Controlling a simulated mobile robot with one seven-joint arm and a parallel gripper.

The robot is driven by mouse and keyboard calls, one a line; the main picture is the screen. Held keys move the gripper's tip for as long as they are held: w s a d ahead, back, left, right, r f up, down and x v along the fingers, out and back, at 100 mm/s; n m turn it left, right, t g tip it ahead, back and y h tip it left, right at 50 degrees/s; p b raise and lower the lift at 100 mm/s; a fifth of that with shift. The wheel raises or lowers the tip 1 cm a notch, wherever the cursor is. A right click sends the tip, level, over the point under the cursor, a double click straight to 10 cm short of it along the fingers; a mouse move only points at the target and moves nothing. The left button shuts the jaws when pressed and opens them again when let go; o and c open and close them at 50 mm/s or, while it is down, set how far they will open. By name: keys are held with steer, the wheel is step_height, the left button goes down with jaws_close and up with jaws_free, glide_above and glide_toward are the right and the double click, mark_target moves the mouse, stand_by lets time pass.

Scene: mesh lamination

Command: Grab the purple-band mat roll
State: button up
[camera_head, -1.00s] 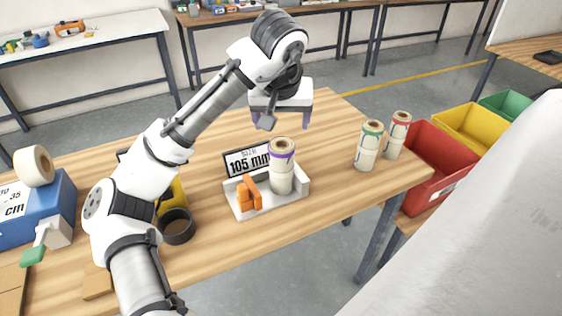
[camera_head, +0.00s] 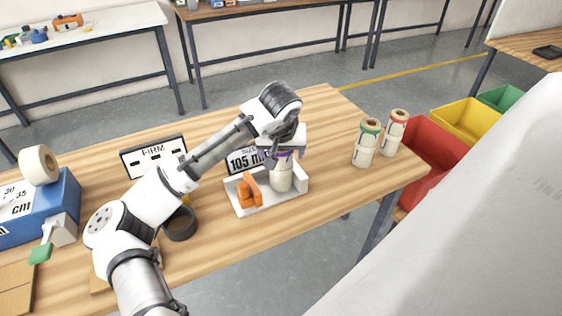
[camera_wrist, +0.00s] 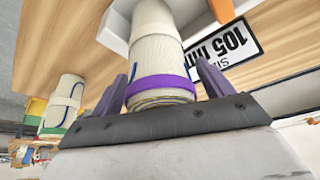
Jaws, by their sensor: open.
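The purple-band mat roll (camera_head: 281,175) stands upright in a white tray (camera_head: 245,208) on the wooden table, its top partly hidden by my gripper in the head view. In the wrist view the roll (camera_wrist: 155,45) shows its purple band (camera_wrist: 161,86) near its end. My gripper (camera_head: 281,153) is open over the top of the roll. In the wrist view its two purple fingers stand one on each side of the roll near the band, with gaps that look small. Whether either finger touches it, I cannot tell.
Orange blocks (camera_head: 248,190) and a "105 mm" sign (camera_head: 240,161) are by the roll. Green-band (camera_head: 366,143) and red-band (camera_head: 394,132) rolls stand at the right. A dark ring (camera_head: 180,224), a "FIRM" sign (camera_head: 153,155) and a blue box (camera_head: 55,200) are to the left.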

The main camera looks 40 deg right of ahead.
steer(key=shift+f, duration=0.15)
steer(key=c, duration=1.3)
